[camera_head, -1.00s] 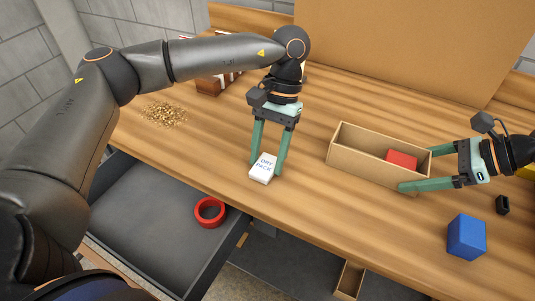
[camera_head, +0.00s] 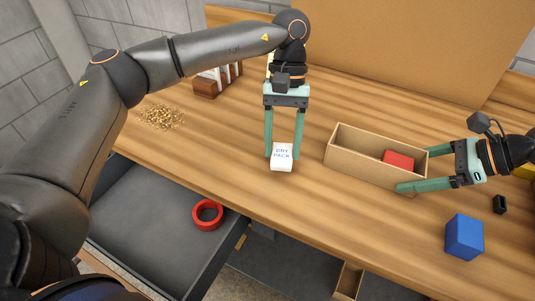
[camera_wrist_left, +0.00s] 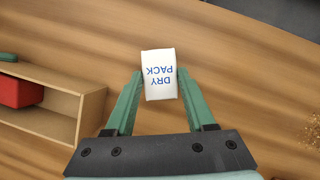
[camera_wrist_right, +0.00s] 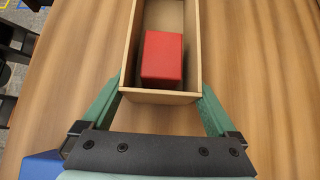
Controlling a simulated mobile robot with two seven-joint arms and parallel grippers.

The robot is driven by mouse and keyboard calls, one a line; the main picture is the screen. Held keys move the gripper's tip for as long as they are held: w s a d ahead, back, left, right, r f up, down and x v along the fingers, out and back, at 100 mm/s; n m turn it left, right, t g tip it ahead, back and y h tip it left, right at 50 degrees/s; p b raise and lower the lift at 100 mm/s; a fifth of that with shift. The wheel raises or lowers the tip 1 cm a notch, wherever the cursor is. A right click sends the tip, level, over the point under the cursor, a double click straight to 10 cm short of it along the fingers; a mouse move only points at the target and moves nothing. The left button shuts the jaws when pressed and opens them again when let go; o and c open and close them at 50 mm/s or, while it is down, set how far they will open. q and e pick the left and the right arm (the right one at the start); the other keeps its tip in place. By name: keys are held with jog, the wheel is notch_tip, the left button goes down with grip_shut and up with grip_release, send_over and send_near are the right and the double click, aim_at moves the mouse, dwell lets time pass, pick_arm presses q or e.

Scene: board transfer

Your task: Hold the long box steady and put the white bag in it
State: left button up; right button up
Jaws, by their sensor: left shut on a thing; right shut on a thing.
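The white bag (camera_head: 282,158), printed "DRY PACK", is held between the fingers of my left gripper (camera_head: 284,153), left of the long box. It also shows in the left wrist view (camera_wrist_left: 159,75), between the green fingertips. The long box (camera_head: 351,163) is an open tan box on the table with a red block (camera_head: 398,161) inside at its right end. My right gripper (camera_head: 415,168) is shut on the right end of the long box, one finger along each long side. The right wrist view shows the box end (camera_wrist_right: 160,97) between the fingers.
A blue cube (camera_head: 464,237) and a small black object (camera_head: 500,204) lie near the right arm. A red ring (camera_head: 207,214) is in the open drawer (camera_head: 150,215). Small tan pellets (camera_head: 161,117) and a wooden rack (camera_head: 207,86) are at the left.

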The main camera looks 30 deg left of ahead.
pick_arm(q)
jog(key=w+d+r+n+t+h, duration=0.3)
jog(key=w+d+n, duration=0.4)
jog(key=d+n, duration=0.5)
jog(key=shift+r+n+t, duration=0.6)
jog(key=shift+r+n, duration=0.3)
jog(key=shift+r, duration=0.25)
jog(key=shift+f, duration=0.3)
jog(key=o, duration=1.4)
